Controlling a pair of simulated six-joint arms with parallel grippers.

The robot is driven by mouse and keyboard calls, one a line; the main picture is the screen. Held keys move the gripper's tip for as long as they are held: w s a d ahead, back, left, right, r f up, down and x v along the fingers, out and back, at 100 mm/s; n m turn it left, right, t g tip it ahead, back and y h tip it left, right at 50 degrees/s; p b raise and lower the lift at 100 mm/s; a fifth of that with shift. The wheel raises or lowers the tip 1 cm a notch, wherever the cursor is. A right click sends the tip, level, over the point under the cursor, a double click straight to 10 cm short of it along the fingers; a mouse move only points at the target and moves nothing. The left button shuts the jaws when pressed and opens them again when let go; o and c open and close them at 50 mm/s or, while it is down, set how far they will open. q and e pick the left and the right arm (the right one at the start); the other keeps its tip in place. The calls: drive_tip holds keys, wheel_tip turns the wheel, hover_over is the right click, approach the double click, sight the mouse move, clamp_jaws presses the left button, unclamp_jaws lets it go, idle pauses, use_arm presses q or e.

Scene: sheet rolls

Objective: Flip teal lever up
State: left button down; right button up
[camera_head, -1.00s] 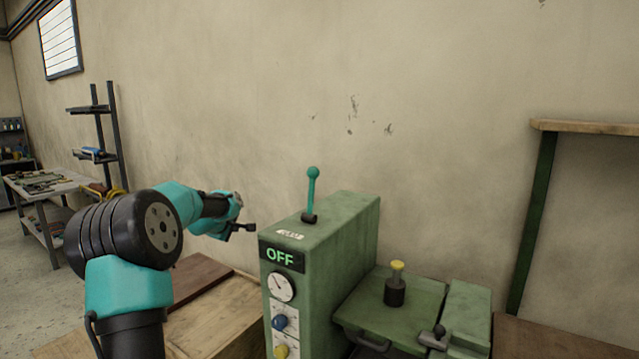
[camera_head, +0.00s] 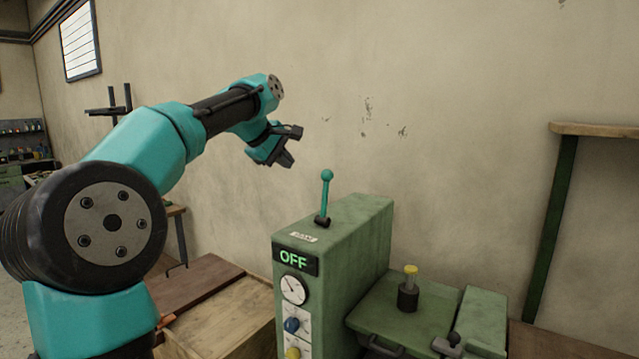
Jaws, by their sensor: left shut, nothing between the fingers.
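The teal lever (camera_head: 326,192) stands nearly upright on top of a green machine box (camera_head: 345,235), with a round teal knob at its tip and a small black base. The box's front display (camera_head: 293,259) reads OFF. My left gripper (camera_head: 288,160) is shut and empty, in the air to the upper left of the lever and apart from it. My right gripper is not in view.
A gauge (camera_head: 294,289) and a blue knob (camera_head: 291,325) sit on the box's front. To the right, a yellow-topped black post (camera_head: 409,289) stands on a green machine bed. A wooden crate (camera_head: 225,320) lies left of the box.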

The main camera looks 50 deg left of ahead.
sight(323, 180)
use_arm(q)
drive_tip(key=w+r+x, duration=0.1)
drive_tip(key=x, duration=1.2)
drive_tip(key=shift+w+r, duration=0.2)
drive_tip(key=shift+w, duration=0.25)
drive_tip(key=shift+w, duration=0.1)
drive_tip(key=shift+w+a, duration=0.15)
drive_tip(key=shift+w, duration=0.4)
drive_tip(key=shift+w+a, duration=0.15)
drive_tip(key=shift+w, duration=0.4)
drive_tip(key=shift+s+r, duration=0.1)
